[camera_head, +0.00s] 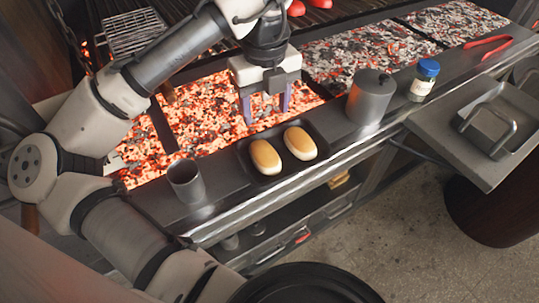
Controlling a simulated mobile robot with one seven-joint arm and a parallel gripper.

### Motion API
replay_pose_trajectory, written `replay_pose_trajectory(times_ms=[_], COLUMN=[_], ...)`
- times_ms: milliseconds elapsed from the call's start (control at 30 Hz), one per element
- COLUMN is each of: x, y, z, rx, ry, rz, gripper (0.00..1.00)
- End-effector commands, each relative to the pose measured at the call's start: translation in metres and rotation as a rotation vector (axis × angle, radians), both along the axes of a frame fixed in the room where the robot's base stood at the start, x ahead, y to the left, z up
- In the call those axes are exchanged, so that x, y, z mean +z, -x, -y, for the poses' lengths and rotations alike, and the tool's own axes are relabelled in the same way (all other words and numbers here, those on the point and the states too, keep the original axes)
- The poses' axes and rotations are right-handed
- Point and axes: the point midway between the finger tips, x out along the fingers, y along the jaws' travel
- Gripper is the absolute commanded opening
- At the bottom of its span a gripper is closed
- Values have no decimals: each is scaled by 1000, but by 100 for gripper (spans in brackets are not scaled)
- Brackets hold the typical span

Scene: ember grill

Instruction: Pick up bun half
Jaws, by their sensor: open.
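Two golden bun halves lie side by side on a dark tray (324,152) on the grill's front ledge. The left bun half (265,157) and the right bun half (300,143) look elongated, with browned tops and pale edges. My gripper (266,112) is open and points down, just behind the bun halves in the picture, in front of the glowing coals. Nothing shows between its two purple-tinted fingers. I cannot tell its exact height above the tray.
A grey cup (186,182) stands left of the tray; a lidded metal canister (371,98) and a blue-capped jar (424,80) stand right. Glowing coals (205,120) lie behind. Red tongs (489,44) and a side shelf (490,165) are farther right.

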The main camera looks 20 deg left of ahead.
Motion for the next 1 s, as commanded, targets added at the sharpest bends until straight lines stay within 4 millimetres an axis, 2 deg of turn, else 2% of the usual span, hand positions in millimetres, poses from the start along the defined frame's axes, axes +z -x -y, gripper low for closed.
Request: replay_pose_trajectory(times_ms=[133,400,667,1000], x=[-19,-70,-89,-132], y=[1,0,0,-3], z=[-1,-1,-2,-6], rx=[1,2,0,0], ry=[-1,-1,-1,-1], rz=[-6,-3,-3,-2], gripper=[59,59,59,59])
